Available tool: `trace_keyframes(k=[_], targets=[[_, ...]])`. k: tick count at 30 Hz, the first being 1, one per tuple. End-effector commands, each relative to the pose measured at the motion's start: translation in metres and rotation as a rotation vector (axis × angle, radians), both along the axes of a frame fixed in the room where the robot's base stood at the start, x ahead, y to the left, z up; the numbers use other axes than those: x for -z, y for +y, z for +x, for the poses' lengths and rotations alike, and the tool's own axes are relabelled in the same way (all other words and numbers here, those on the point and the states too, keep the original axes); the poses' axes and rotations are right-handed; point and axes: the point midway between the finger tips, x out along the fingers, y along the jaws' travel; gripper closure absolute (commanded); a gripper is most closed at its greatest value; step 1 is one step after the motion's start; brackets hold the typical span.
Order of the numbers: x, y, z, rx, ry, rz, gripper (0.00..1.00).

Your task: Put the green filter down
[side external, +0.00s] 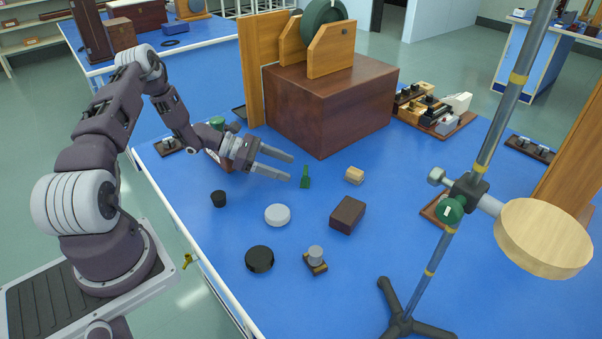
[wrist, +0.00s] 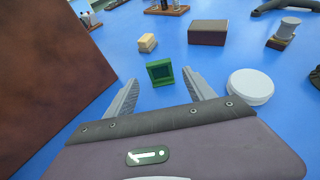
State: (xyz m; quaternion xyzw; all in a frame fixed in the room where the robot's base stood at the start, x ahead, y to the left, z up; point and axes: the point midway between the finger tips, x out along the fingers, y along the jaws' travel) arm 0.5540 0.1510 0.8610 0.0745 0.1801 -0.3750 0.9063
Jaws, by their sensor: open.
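The green filter (side external: 305,178) stands upright on the blue table in the side view, a small green piece with a wider foot. In the wrist view the green filter (wrist: 160,72) shows as a square green frame with a darker centre, just beyond my fingertips and between their lines. My gripper (side external: 291,168) is open, its two fingers pointing at the filter from the left, low over the table. In the wrist view my gripper (wrist: 160,82) has its fingers wide apart with nothing between them. I cannot tell whether a fingertip touches the filter.
A large brown box (side external: 325,105) stands behind the filter. A white disc (side external: 277,215), a black cup (side external: 218,198), a dark disc (side external: 260,260), a brown block (side external: 347,215) and a small wooden block (side external: 354,175) lie around. A tripod stand (side external: 405,322) is at the right front.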

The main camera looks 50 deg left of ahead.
Motion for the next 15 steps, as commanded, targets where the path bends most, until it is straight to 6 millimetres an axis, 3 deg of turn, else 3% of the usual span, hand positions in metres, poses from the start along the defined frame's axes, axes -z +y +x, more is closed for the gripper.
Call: trace_keyframes(k=[4, 9, 11, 14, 15], targets=[[-0.013, 0.022, -0.021, -0.002, -0.001, 0.002, 0.37], [-0.023, 0.029, -0.031, 0.017, -0.004, 0.014, 0.37], [-0.038, 0.02, -0.029, 0.074, -0.016, 0.054, 0.37], [-0.087, -0.018, -0.027, 0.28, -0.062, 0.207, 0.37], [-0.111, -0.04, -0.031, 0.391, -0.087, 0.291, 0.37]])
